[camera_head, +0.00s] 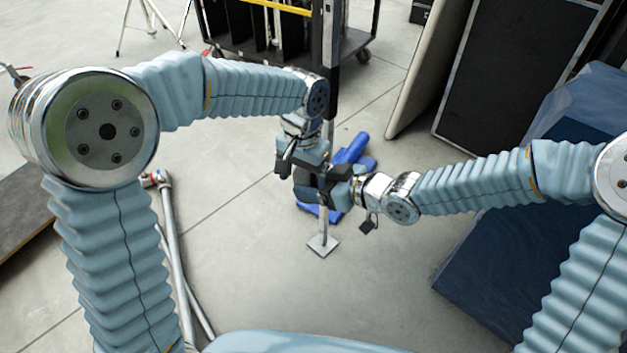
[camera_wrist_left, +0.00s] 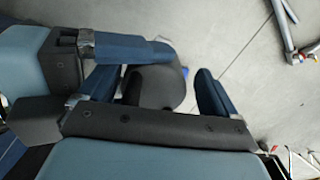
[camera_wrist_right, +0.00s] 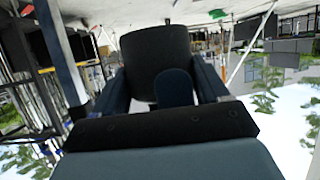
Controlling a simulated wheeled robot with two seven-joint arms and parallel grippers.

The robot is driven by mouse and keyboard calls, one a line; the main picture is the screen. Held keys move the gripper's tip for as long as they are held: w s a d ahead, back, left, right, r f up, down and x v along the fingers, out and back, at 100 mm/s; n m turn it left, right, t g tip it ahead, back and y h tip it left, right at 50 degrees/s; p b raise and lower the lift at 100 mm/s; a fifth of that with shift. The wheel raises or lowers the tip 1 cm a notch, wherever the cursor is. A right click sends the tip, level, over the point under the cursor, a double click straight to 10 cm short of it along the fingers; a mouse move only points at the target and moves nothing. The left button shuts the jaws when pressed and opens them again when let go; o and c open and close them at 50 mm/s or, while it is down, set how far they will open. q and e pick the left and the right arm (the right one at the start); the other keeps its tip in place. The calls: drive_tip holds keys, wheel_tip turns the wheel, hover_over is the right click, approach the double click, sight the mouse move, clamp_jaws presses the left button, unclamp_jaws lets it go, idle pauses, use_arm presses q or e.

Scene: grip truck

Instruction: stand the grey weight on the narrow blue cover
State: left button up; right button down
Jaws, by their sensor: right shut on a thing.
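The dark grey weight (camera_wrist_left: 158,86) is held up in the air between my two grippers, and it fills the middle of the right wrist view (camera_wrist_right: 155,55). My right gripper (camera_head: 326,184) is shut on it, with a finger against each side. My left gripper (camera_head: 312,178) reaches in at the same weight; its fingers stand apart on either side, with a gap at the right finger in the left wrist view. In the head view the grippers mostly hide the weight. A large dark blue cover (camera_head: 480,275) lies at the right; I cannot tell if it is the narrow one.
Bright blue pieces (camera_head: 352,152) lie on the floor behind my grippers. A small square base plate (camera_head: 323,245) stands below them. A black cart (camera_head: 350,45) is at the back, dark panels (camera_head: 515,75) lean at back right, and metal poles (camera_head: 172,235) lie at left.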

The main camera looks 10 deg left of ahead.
sight(305, 176)
use_arm(q)
drive_tip(key=shift+d+r, duration=0.1)
drive_tip(key=shift+d, duration=0.1)
idle(0.3)
drive_tip(key=shift+r, duration=0.2)
wheel_tip(305, 176, up, 11)
drive_tip(key=w+a+f+t+h, duration=0.1)
drive_tip(key=w+a+f+t, duration=0.3)
drive_tip(key=w+a+f, duration=0.5)
wheel_tip(305, 176, down, 10)
drive_tip(key=w+r+n+h, duration=0.1)
drive_tip(key=s+d+f+n+g+h, duration=0.1)
drive_tip(key=s+d+f+n, duration=0.1)
drive_tip(key=s+f, duration=1)
drive_tip(key=s+d+f+n+g+h, duration=0.1)
drive_tip(key=s+d+f+n+g, duration=0.1)
drive_tip(key=s+f, duration=1.1)
drive_tip(key=shift+s+d+n, duration=0.5)
drive_tip(key=shift+d+n, duration=0.2)
drive_tip(key=shift+d, duration=0.35)
